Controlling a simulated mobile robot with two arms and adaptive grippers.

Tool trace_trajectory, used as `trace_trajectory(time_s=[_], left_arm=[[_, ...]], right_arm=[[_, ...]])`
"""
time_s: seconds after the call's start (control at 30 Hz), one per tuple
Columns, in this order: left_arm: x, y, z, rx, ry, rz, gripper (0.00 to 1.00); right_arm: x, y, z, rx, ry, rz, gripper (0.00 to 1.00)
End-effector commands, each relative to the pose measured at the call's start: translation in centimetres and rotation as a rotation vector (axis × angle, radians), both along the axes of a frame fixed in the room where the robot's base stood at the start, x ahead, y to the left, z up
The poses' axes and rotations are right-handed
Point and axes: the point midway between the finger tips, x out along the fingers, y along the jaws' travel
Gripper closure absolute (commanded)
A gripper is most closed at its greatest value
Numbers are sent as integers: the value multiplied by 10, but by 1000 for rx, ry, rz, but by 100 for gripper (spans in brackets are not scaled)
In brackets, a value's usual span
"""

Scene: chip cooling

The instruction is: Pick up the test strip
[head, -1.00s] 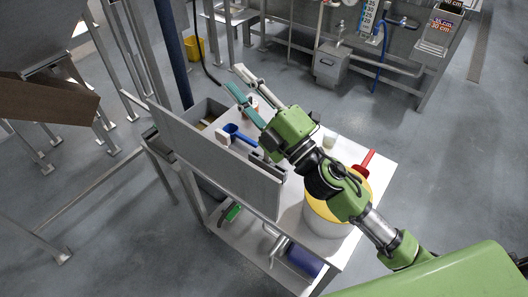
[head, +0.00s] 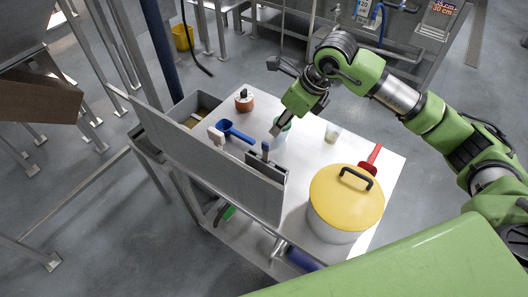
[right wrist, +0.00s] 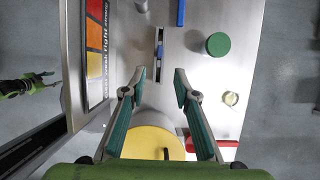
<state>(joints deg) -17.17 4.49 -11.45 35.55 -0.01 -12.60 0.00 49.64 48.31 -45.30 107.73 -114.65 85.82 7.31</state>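I cannot make out a test strip for certain. A thin blue-and-grey piece (head: 265,149) stands upright at a dark narrow holder (head: 266,168) by the table's left panel; the blue piece (right wrist: 161,51) also shows in the right wrist view, ahead of the fingers. My right gripper (head: 277,129) is over the table, close to this holder, pointing down. In the right wrist view my right gripper (right wrist: 159,82) is open, with nothing between its fingers. My left gripper (right wrist: 44,79) is small at the left edge of that view, away from the table; its opening is unclear.
A yellow-lidded pot (head: 330,225) stands at the table's front, beside a red handle (head: 372,157). A blue scoop (head: 233,131), a brown pot (head: 243,103), a small cup (head: 333,132) and a green-lidded jar (right wrist: 218,44) stand around. The grey panel (head: 205,160) edges the left.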

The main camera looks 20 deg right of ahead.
Motion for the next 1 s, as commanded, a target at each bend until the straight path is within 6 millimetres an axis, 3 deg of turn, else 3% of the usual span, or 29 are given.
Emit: trace_trajectory(time_s=[0.4,0.73,1.0], left_arm=[[-3,0,23,0,4,-1,60],[-2,0,37,1,4,-1,60],[-2,1,53,1,3,-1,60]], right_arm=[[21,17,-64,-3,5,-1,72],[29,23,-86,-2,6,0,72],[41,30,-117,-2,5,0,72]])
